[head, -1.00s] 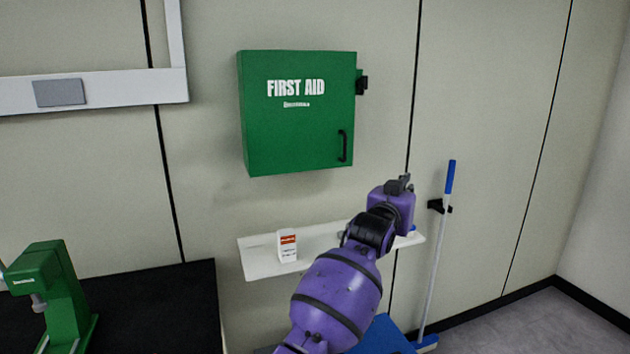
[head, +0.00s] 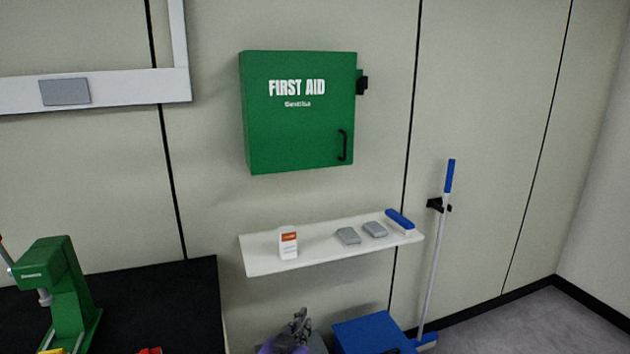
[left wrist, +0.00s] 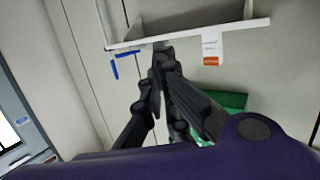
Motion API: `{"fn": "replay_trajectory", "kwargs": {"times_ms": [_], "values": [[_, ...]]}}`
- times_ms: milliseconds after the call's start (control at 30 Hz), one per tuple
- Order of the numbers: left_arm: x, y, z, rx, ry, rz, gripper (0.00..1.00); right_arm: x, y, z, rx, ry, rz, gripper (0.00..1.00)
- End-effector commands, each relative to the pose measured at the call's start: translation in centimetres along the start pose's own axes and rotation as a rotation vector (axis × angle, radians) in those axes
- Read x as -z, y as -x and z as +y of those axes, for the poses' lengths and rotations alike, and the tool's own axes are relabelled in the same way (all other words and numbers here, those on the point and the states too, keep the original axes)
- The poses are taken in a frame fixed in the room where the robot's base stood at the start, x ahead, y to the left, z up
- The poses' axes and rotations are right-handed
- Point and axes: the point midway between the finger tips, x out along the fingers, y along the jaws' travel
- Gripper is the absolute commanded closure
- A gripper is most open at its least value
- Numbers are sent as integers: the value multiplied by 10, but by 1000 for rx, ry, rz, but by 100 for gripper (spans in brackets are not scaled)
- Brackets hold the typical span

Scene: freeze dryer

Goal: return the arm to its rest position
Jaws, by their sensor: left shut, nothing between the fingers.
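My left gripper (head: 301,322) shows at the bottom middle of the head view, below the white shelf and left of a blue box. Its dark fingers also show in the left wrist view (left wrist: 161,52), with the tips together and nothing between them. The gripper is shut and empty. Most of my left arm is below the picture's edge. My right gripper is not in view.
A white shelf (head: 330,254) carries a small carton (head: 288,244), two grey items and a blue-topped item. A green first aid cabinet (head: 298,115) hangs above, its door shut. A blue box (head: 372,335) and a blue-handled pole (head: 440,250) stand right. A green device (head: 62,290) is at left.

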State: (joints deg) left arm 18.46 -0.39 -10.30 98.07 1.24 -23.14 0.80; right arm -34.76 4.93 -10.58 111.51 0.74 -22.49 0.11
Motion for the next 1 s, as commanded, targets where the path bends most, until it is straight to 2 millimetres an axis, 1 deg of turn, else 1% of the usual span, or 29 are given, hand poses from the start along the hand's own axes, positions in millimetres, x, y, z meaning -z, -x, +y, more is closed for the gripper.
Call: {"fn": "replay_trajectory", "kwargs": {"times_ms": [33,67,100,167,200,267,300,367,400,467,500,600,700,800,900,1000], "values": [[-33,25,-13,24,6,-43,100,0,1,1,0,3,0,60],[-50,40,-19,36,9,-66,100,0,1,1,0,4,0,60],[-73,59,-27,52,13,-98,100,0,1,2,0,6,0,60],[-105,91,-37,76,19,-146,100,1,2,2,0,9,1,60],[-126,112,-43,91,22,-180,100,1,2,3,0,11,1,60],[-156,147,-50,114,28,-232,100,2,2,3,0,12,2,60],[-175,170,-54,128,32,-269,100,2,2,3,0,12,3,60],[-203,207,-59,149,40,-327,100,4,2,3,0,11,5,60],[-220,232,-62,162,45,-365,100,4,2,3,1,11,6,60],[-244,268,-64,180,52,-422,100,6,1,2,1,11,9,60],[-259,290,-64,191,58,-459,100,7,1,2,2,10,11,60],[-289,337,-63,211,71,-538,100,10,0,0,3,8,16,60],[-308,369,-62,224,80,-594,100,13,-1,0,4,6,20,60],[-318,386,-60,231,86,-623,100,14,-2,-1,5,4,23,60],[-321,392,-59,233,88,-633,100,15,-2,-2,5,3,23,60],[-322,392,-59,233,89,-633,100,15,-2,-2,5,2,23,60]]}}
